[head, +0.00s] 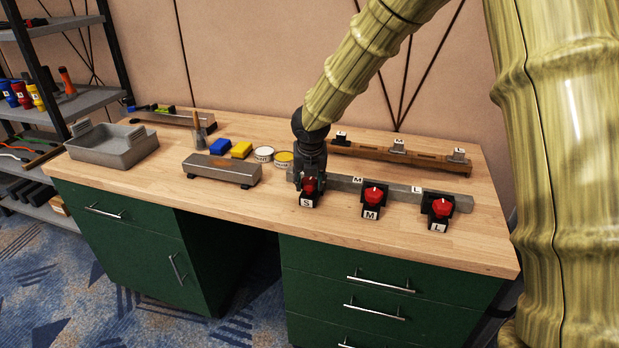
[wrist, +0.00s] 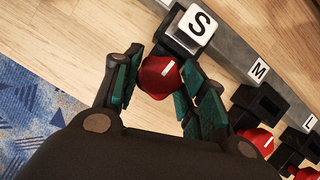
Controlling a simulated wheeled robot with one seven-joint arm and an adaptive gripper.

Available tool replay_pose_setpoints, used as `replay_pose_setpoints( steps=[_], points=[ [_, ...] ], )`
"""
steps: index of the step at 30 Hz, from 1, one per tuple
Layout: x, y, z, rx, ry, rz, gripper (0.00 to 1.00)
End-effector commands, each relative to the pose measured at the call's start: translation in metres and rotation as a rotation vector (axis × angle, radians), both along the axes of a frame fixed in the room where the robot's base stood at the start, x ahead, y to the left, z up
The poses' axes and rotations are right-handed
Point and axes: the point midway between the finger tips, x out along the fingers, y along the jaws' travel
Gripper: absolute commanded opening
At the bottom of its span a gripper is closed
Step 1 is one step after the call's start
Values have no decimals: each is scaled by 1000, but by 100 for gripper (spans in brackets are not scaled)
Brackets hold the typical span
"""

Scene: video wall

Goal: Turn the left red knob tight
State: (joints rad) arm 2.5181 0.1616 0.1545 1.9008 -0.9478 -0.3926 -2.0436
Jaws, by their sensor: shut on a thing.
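The left red knob (head: 309,185) sits on a black mount with an S label (head: 306,202) at the front of the bench. My gripper (head: 310,178) is over it from above, and its fingers hide part of the knob. In the wrist view the red knob (wrist: 160,76) lies between the two dark green finger pads of my gripper (wrist: 157,88), which is shut on it. A white mark shows on the knob's face. The middle red knob (head: 374,196) with an M label and the right red knob (head: 442,207) with an L label stand to the right, apart from my gripper.
A grey rail (head: 400,189) runs behind the knobs. A wooden rack (head: 375,151) with labelled pieces stands behind it. A grey metal box (head: 221,170), yellow and blue blocks and round tins lie to the left. The front strip of the wooden bench (head: 240,207) is clear.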

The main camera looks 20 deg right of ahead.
Motion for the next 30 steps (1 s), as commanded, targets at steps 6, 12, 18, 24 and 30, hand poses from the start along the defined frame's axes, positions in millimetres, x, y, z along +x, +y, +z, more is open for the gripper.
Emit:
replay_pose_setpoints(
  steps=[6, 12, 18, 24, 30],
  points=[
    [0, 1, 3, -5, 2, -126, 18],
    [0, 1, 4, -5, 4, -291, 18],
    [1, 2, 5, -4, 2, -482, 18],
    [1, 3, 4, -4, 3, -673, 18],
    [3, 3, 4, -2, 2, -863, 18]
  ],
)
